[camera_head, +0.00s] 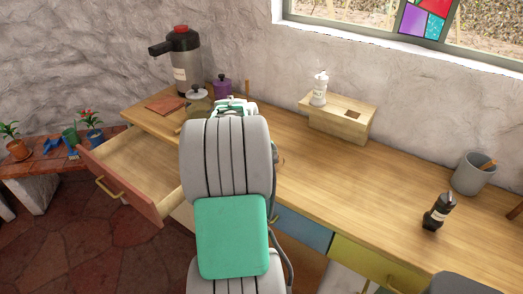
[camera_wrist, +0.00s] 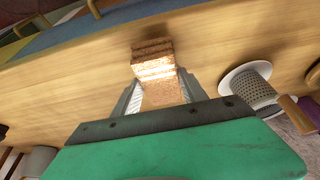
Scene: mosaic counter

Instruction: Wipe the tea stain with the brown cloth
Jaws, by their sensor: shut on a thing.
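My gripper (camera_wrist: 160,95) is shut on the brown cloth (camera_wrist: 155,68), a folded, layered piece that sticks out between the fingertips in the wrist view. The cloth is over the wooden counter (camera_wrist: 70,85); whether it touches the surface I cannot tell. In the head view my arm hides the gripper and the cloth. I cannot make out the tea stain with certainty in either view; my arm covers part of the counter.
A strainer (camera_wrist: 247,88) on a white saucer is right of the gripper. An urn (camera_head: 186,62), purple jar (camera_head: 222,89) and reddish-brown square (camera_head: 165,104) stand at the counter's left end. A drawer (camera_head: 127,165) is open. A wooden box (camera_head: 335,121) and black bottle (camera_head: 438,212) are right; counter between is clear.

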